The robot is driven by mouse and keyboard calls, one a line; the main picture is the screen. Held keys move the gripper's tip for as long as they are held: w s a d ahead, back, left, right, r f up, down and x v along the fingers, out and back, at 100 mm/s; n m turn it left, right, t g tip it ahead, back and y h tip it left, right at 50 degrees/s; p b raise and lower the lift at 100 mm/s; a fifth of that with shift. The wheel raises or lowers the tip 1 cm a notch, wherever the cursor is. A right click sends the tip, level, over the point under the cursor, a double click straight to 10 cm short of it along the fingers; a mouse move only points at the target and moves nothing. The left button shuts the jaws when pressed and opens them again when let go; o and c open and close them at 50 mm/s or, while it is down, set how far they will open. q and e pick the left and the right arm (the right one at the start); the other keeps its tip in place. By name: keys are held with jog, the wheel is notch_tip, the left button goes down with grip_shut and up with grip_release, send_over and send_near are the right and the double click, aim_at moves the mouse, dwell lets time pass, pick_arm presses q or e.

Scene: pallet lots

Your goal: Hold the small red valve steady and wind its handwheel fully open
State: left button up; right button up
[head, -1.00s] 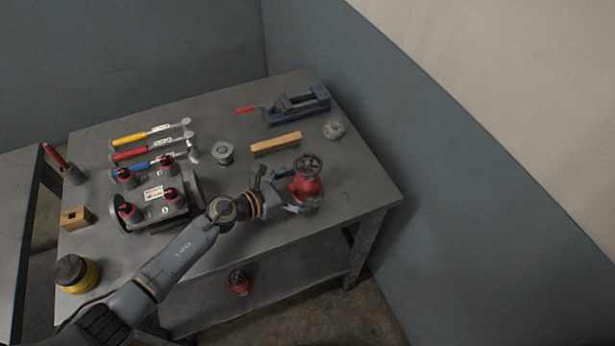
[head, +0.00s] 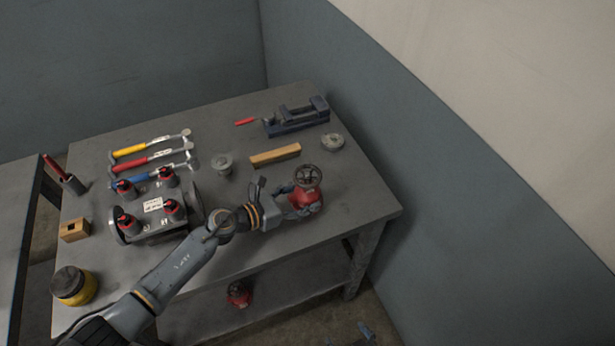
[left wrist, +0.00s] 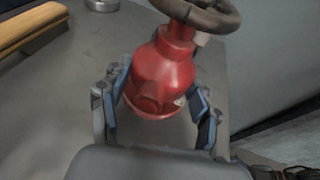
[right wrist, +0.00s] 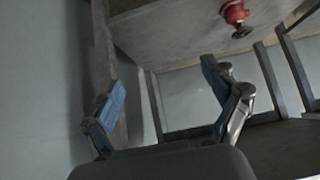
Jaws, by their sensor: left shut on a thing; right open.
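A red valve (head: 307,196) with a dark handwheel (head: 308,176) on top stands at the right front of the workbench. My left gripper (head: 297,200) is shut on its red body from the left, below the wheel. In the left wrist view the fingers (left wrist: 158,100) lie on both sides of the red body (left wrist: 163,70), and the handwheel (left wrist: 200,14) is cut by the top edge. A second red valve (head: 238,295) sits on the lower shelf. My right gripper (head: 367,331) shows at the bottom edge, open and empty (right wrist: 164,76). A red valve (right wrist: 235,13) shows beyond it.
On the workbench (head: 350,205) are a wooden bar (head: 275,156), a blue vise (head: 298,116), a round grey part (head: 332,142), a grey flanged part (head: 222,165), hammers (head: 150,160), a block with red-topped parts (head: 155,212) and a yellow jar (head: 73,286). A wall stands close on the right.

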jog(key=w+a+r+n+t+y, duration=0.1)
jog(key=w+a+r+y, duration=0.2)
jog(key=a+r, duration=0.35)
jog(key=w+a+r+n+t+y, duration=0.1)
jog(key=w+a+r+t+y, duration=0.15)
jog(key=r, duration=0.65)
jog(key=w+a+r+n+t+y, duration=0.1)
jog(key=w+a+r+n+y, duration=0.1)
jog(key=a+r, duration=0.5)
jog(key=m+t, duration=0.1)
jog(key=t, duration=0.1)
send_near(299, 168)
jog(key=x, duration=0.4)
jog(key=f+x, duration=0.1)
jog(key=x, duration=0.2)
jog(key=shift+w+d, duration=0.1)
jog(key=shift+w, duration=0.1)
jog(key=shift+c, duration=0.4)
jog(key=c, duration=1.1)
